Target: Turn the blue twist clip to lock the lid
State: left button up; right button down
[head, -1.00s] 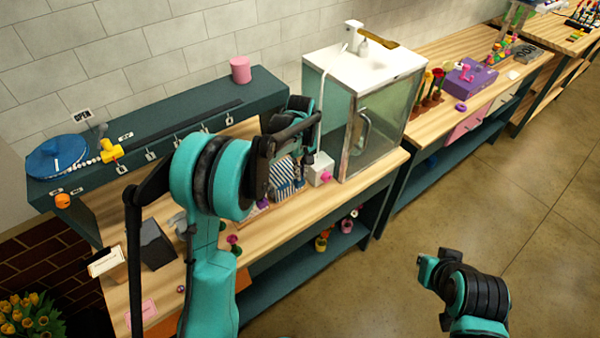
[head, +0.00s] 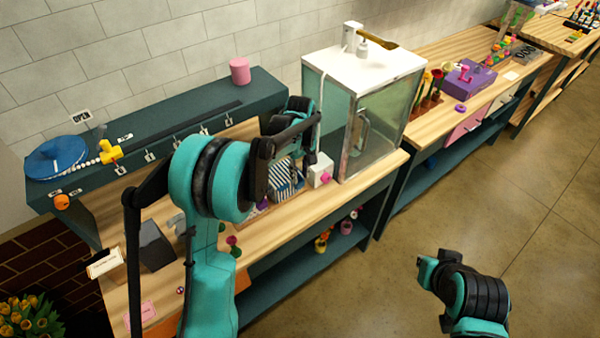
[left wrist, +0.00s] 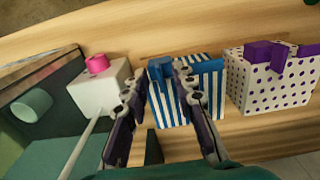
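A box with blue and white stripes (left wrist: 207,85) sits on the wooden bench in the left wrist view. A blue clip (left wrist: 161,69) is at its upper left edge. The box also shows in the head view (head: 287,178), partly behind my arm. My left gripper (left wrist: 158,80) is open, its two fingers apart with the blue clip between or just beyond their tips. I cannot tell whether they touch it. In the head view my left gripper (head: 310,156) is over the box area. My right gripper (head: 440,264) is low over the floor, away from the bench; its fingers are unclear.
A white box with a pink clip (left wrist: 97,65) stands left of the striped box. A dotted box with a purple clip (left wrist: 270,80) stands to its right. A glass-walled cabinet (head: 375,125) rises right of the boxes in the head view.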

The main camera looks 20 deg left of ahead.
pick_arm(q)
jog(key=shift+r, duration=0.1)
notch_tip(320, 180, up, 12)
dwell(0.5)
dwell(0.4)
jog(key=s+f+m+t+b, duration=0.2)
jog(key=s+m+t+b, duration=0.3)
jog(key=s, duration=1)
jog(key=s+f+m+t+b, duration=0.2)
jog(key=s+f+m+b, duration=0.3)
jog(key=s+f, duration=0.4)
jog(key=shift+s+f+m, duration=0.3)
jog(key=shift+s, duration=0.8)
